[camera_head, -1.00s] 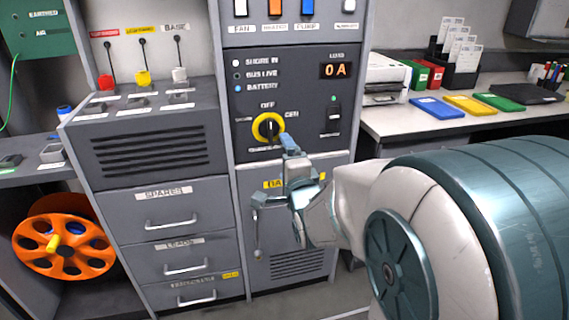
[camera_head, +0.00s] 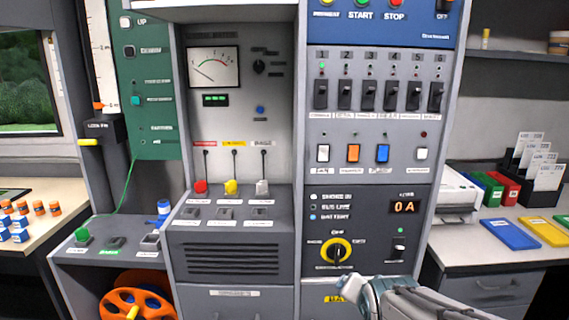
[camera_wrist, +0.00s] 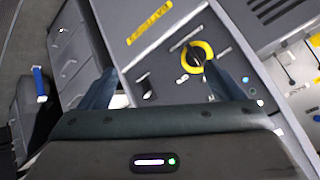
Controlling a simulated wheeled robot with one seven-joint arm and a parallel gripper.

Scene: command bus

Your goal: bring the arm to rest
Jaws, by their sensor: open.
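My gripper (camera_wrist: 163,90) is open and empty in the wrist view, with a blue-grey finger on each side. The yellow-ringed rotary switch (camera_wrist: 198,55) shows near its right finger there; I cannot tell how far apart they are. In the head view, part of my arm's end shows at the bottom edge, just below and right of the rotary switch (camera_head: 335,252). The fingertips are not clear in that view.
The grey console cabinet (camera_head: 240,300) fills the middle, with a row of breakers (camera_head: 370,95) above. An orange cable reel (camera_head: 137,298) sits low at left. A side counter (camera_head: 490,250) at right holds coloured folders (camera_head: 510,234).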

